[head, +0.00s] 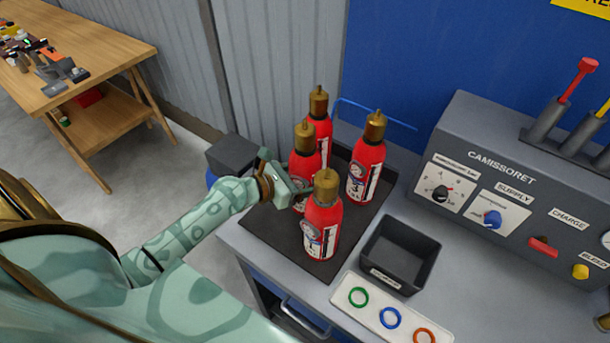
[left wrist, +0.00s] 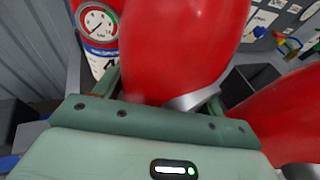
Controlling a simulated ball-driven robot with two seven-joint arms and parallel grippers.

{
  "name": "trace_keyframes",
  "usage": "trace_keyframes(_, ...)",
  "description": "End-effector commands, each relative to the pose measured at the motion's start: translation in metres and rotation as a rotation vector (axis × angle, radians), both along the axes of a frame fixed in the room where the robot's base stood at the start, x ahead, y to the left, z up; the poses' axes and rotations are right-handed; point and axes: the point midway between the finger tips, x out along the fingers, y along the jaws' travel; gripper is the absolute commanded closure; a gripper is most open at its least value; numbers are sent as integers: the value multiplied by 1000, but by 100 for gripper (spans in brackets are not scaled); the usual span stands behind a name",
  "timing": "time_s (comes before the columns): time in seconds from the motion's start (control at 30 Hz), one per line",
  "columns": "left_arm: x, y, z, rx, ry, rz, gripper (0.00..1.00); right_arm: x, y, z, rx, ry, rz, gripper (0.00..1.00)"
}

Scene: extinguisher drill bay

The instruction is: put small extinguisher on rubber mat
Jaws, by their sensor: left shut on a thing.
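Several red extinguishers with brass tops stand close together over a black rubber mat (head: 281,235) on the grey bench. My left gripper (head: 303,191) reaches in from the left and is shut on the left-middle extinguisher (head: 302,165). In the left wrist view, its red body (left wrist: 185,45) fills the space between the fingers (left wrist: 165,95). Its base is hidden, so I cannot tell whether it touches the mat. The front extinguisher (head: 322,222) stands close beside the gripper, the back one (head: 319,130) behind it, and another (head: 366,168) to the right. My right gripper is not in view.
An open black bin (head: 398,255) and a white tray (head: 370,312) with green, blue and orange rings sit right of the mat. A grey control panel (head: 500,185) stands at the right. A wooden table (head: 100,60) is at far left.

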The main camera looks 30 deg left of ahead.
Motion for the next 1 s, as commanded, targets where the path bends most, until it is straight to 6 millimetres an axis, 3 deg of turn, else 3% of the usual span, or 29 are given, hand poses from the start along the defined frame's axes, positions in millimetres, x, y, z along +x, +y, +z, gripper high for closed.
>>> trace_keyframes(0.07,2,0,1,-3,-7,2,94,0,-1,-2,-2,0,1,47)
trace_keyframes(0.1,0,0,-3,0,1,0,24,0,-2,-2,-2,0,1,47)
trace_keyframes(0.17,0,0,-2,0,1,0,8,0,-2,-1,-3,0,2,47)
trace_keyframes(0.57,-7,4,2,2,3,1,8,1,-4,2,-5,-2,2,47)
trace_keyframes(1.0,-87,44,28,2,4,0,8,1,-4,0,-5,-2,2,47)
